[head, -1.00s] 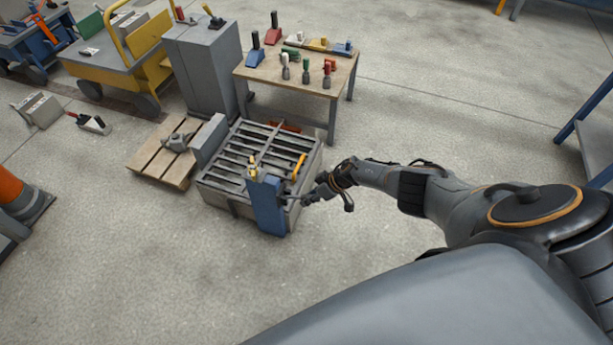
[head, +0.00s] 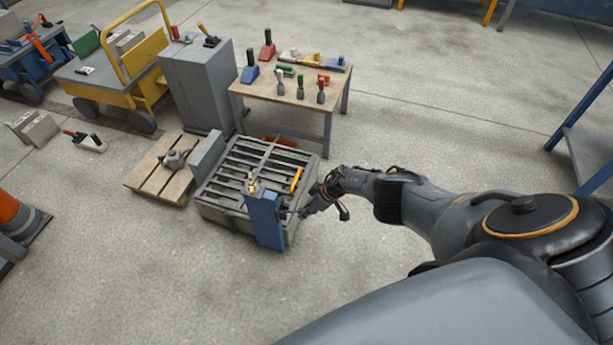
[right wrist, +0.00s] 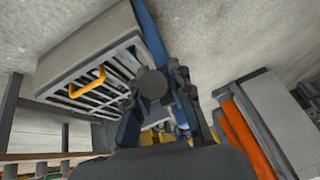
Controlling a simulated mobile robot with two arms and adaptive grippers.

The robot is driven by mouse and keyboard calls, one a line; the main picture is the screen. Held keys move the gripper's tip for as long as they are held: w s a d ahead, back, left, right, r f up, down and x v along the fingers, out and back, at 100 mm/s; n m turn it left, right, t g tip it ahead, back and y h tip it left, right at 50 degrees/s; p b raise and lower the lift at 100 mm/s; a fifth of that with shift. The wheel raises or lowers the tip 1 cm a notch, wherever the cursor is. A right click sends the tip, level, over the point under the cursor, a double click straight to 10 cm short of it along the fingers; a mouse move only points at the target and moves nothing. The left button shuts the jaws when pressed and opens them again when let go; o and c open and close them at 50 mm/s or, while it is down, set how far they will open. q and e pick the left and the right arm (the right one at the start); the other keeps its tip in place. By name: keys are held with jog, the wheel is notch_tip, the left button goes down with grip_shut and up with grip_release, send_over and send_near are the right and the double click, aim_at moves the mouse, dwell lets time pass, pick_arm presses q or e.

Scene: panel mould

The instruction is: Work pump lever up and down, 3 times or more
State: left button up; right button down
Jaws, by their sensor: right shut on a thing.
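The blue pump housing (head: 265,220) stands upright at the near right corner of the grey slatted mould (head: 232,214), with a brass fitting (head: 251,184) above it. The short grey pump lever (head: 287,212) sticks out from its right side. My right gripper (head: 302,213) is shut on the lever's outer end, beside the housing. In the right wrist view, the dark round lever end (right wrist: 152,85) sits between the fingers, with the blue housing behind. The exact lever angle is hard to read at this size. My left gripper is out of view.
A yellow-orange handle (head: 296,180) rises from the mould's right side. A wooden pallet (head: 146,181) lies to its left. A grey cabinet (head: 198,85) and a worktable (head: 255,88) with tools stand behind. The floor in front is clear.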

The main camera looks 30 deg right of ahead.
jog(key=shift+w+r, duration=0.1)
jog(key=shift+w, duration=0.05)
jog(key=c, duration=1.2)
grip_release()
jog(key=shift+o, duration=0.2)
jog(key=shift+d+r, duration=0.35)
jog(key=shift+r, duration=0.1)
jog(key=shift+s+d+r, duration=0.1)
jog(key=shift+s+r, duration=0.35)
jog(key=v, duration=0.9)
jog(key=shift+r, duration=0.35)
